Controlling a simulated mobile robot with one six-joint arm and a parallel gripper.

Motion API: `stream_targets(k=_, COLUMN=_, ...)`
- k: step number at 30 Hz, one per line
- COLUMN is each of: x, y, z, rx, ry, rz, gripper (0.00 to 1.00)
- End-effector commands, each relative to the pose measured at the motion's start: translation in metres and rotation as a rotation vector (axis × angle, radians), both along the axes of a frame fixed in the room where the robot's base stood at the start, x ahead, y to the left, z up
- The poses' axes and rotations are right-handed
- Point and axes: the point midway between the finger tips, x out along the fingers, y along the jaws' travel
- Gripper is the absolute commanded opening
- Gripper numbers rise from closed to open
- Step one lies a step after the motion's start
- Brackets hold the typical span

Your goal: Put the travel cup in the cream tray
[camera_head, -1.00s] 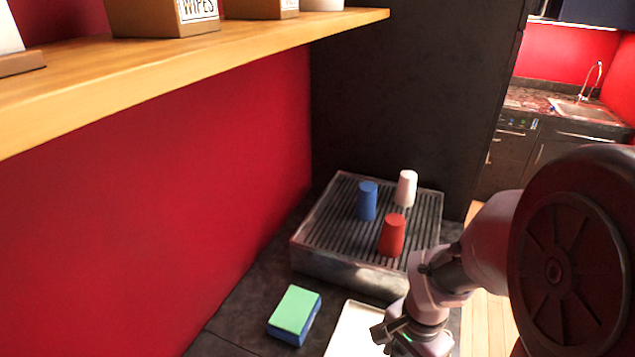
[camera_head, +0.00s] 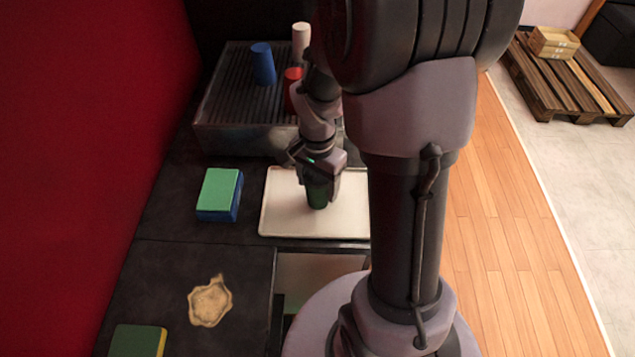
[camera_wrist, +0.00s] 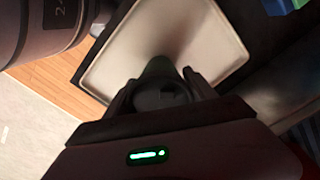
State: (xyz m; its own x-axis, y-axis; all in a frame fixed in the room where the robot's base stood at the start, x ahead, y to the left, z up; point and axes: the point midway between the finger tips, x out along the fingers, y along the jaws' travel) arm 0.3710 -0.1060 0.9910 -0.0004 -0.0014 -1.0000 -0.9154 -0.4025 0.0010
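The cream tray (camera_head: 285,211) lies flat on the dark counter; it also shows in the wrist view (camera_wrist: 205,45). A dark green cup (camera_head: 317,196), which looks like the travel cup, is upright over the tray. My gripper (camera_head: 319,177) is above the tray with its fingers around the cup's upper part. In the wrist view the cup (camera_wrist: 160,92) sits between the two fingers, which appear to press on its sides. I cannot tell whether the cup's base touches the tray.
A ribbed metal rack (camera_head: 225,105) behind the tray holds a blue cup (camera_head: 263,64), a white cup (camera_head: 301,40) and a partly hidden red cup (camera_head: 291,90).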

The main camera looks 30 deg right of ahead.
Motion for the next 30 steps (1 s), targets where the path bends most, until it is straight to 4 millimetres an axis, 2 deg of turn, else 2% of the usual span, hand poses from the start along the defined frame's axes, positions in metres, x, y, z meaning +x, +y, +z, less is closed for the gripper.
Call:
stream_targets(k=1, x=0.0, y=0.0, z=0.0, rx=0.0, ry=0.0, rz=0.0, gripper=0.76)
stream_targets(k=3, x=0.0, y=0.0, z=0.001, rx=0.0, ry=0.0, rz=0.0, gripper=0.84)
stream_targets(k=11, x=0.0, y=0.0, z=0.002, rx=0.0, ry=0.0, rz=0.0, gripper=0.84)
stream_targets(k=13, x=0.0, y=0.0, z=0.009, rx=0.0, ry=0.0, rz=0.0, gripper=0.84)
stream_targets(k=14, x=0.001, y=0.0, z=0.013, rx=-0.001, ry=-0.003, rz=0.0, gripper=0.84)
stream_targets(k=21, x=0.001, y=0.0, z=0.083, rx=-0.002, ry=-0.004, rz=-0.001, gripper=0.84)
stream_targets(k=24, x=0.001, y=0.0, z=0.105, rx=-0.001, ry=-0.004, rz=0.0, gripper=0.84)
stream_targets(k=30, x=-0.002, y=0.006, z=0.133, rx=0.0, ry=-0.021, rz=0.024, gripper=0.84)
